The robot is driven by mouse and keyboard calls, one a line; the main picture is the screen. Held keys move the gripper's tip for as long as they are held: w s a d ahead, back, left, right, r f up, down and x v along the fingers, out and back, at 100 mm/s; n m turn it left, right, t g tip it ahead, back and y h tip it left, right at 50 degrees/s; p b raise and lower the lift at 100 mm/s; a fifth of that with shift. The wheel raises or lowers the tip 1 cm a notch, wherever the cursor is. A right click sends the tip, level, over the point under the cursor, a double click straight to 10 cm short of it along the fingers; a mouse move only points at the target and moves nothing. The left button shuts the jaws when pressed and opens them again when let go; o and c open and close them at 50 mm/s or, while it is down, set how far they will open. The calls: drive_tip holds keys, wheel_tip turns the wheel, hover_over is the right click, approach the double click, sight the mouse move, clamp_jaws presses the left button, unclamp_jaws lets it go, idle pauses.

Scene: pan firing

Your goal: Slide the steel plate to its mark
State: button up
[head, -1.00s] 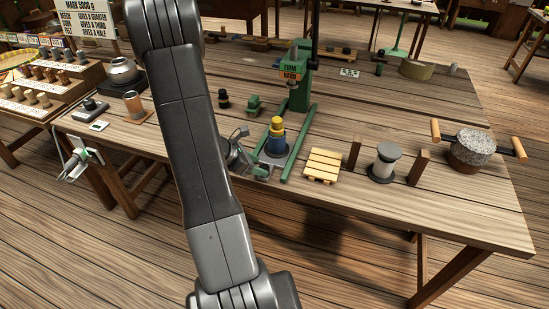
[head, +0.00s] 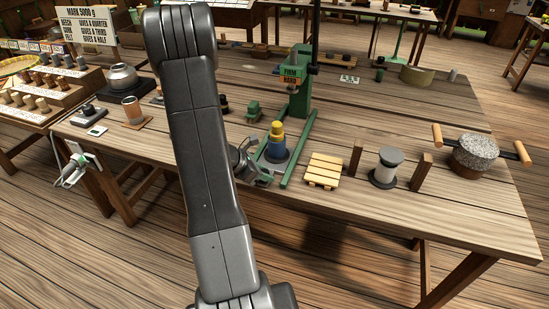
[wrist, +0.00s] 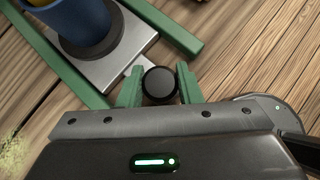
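The steel plate (wrist: 137,40) lies flat between the green rails of the press, with a blue cylinder (wrist: 77,22) standing on it. A narrow tab runs from the plate to a round black knob (wrist: 160,85). The green fingers of my gripper (wrist: 160,91) sit on both sides of the knob and appear to touch it. In the head view the blue cylinder (head: 277,150) has a yellow top and stands in front of the green press (head: 301,95). My arm and wrist hide part of the plate there. I cannot make out a mark for the plate.
A green rail (wrist: 165,25) runs close beside the plate. A small wooden pallet (head: 325,170) stands right of the press, then a spool (head: 386,167) between brown blocks and a stone roller (head: 474,155). The wooden table's (head: 430,200) front edge is close to my wrist.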

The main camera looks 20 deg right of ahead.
drive_tip(key=shift+w, duration=0.15)
drive_tip(key=shift+w+d+p, duration=0.55)
drive_tip(key=shift+w+d, duration=1)
drive_tip(key=shift+w, duration=0.75)
drive_tip(key=shift+w+d+p, duration=0.55)
drive_tip(key=shift+w+d, duration=1.05)
drive_tip(key=shift+w, duration=0.7)
drive_tip(key=shift+w+d+p, duration=0.55)
drive_tip(key=shift+w+d, duration=1)
drive_tip(key=shift+w, duration=0.75)
drive_tip(key=o, duration=1.1)
drive_tip(key=shift+c, duration=0.2)
drive_tip(key=b+v, duration=0.1)
drive_tip(key=v, duration=1.2)
drive_tip(key=shift+a+r+b, duration=0.3)
